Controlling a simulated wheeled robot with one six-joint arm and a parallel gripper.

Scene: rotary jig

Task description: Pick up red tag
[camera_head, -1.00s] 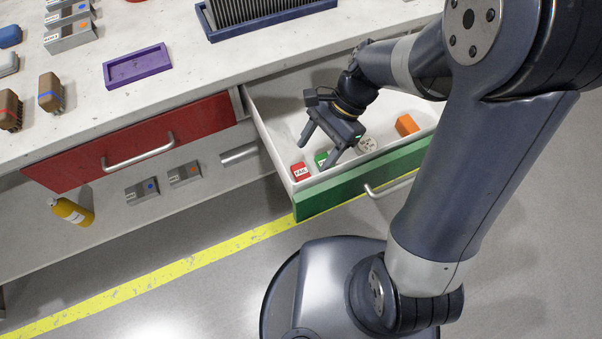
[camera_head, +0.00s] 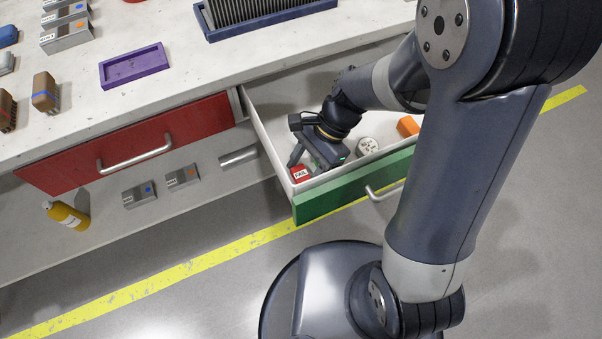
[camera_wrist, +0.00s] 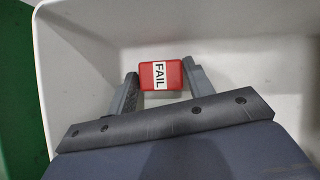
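The red tag (camera_head: 300,173) carries a white FAIL label and lies in the front left corner of the open drawer (camera_head: 262,118). In the wrist view the red tag (camera_wrist: 175,76) sits between the two fingertips of my gripper (camera_wrist: 160,83). The fingers are apart, one on each side of it. The right finger is very close to the tag and a small gap shows at the left; I cannot tell whether either touches. In the head view my gripper (camera_head: 302,168) reaches down into the drawer over the tag and partly covers it.
A round pale item (camera_head: 367,147) and an orange block (camera_head: 408,125) lie further right in the drawer. The drawer's green front (camera_head: 345,190) and white walls stand close around my gripper. A closed red drawer (camera_head: 125,145) is to the left.

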